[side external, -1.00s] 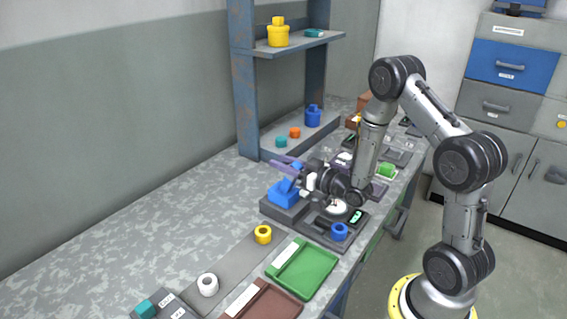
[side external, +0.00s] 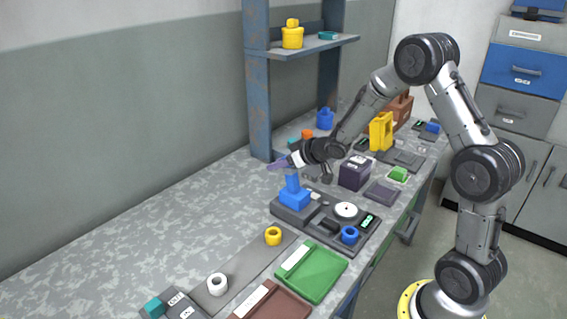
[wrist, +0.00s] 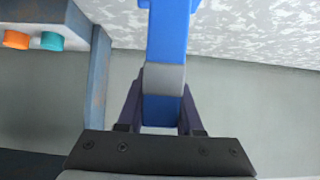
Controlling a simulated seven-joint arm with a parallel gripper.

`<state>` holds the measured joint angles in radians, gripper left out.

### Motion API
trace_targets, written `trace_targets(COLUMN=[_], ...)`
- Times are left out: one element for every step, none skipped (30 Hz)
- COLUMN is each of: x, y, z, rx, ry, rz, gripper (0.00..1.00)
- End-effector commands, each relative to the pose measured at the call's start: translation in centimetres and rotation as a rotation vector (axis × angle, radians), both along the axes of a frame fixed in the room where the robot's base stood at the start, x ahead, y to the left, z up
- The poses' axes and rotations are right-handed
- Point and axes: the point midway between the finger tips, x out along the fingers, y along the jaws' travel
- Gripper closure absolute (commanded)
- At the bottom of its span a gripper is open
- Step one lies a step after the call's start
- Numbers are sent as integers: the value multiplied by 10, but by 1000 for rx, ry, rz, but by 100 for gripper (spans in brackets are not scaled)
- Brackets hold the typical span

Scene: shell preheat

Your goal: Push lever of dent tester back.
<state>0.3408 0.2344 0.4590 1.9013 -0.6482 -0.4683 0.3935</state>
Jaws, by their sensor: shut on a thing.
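The dent tester (side external: 318,228) is a dark grey base on the bench with a blue block (side external: 295,200) and an upright blue lever (side external: 292,182) at its left. A white disc, a green display and a blue ring are on its right part. The exact contact is partly hidden.
A shelf upright (side external: 257,110) stands behind my gripper. A dark purple box (side external: 354,172) and a yellow part (side external: 381,130) stand to the right. The bench at left is clear.

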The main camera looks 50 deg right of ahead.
Motion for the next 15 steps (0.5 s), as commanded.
trace_targets(x=[3,4,5,6,7,8,8,9,10,10,11,11,12,12,13], y=[0,0,0,0,0,0,0,0,0,0,0,0,0,0,0], z=[0,-1,-1,-2,-3,-4,-5,-5,-6,-7,-7,-8,-8,-9,-9], rx=[-2,-2,-2,-2,-2,-3,-2,-2,-2,-2,-2,-2,-2,-2,-1], ry=[16,29,43,55,64,78,87,95,106,114,120,129,134,139,146], rz=[2,2,2,2,2,1,1,1,2,1,0,2,1,1,1], gripper=[100,100,100,100,100,100,100,100,100,100,100,100,100,100,100])
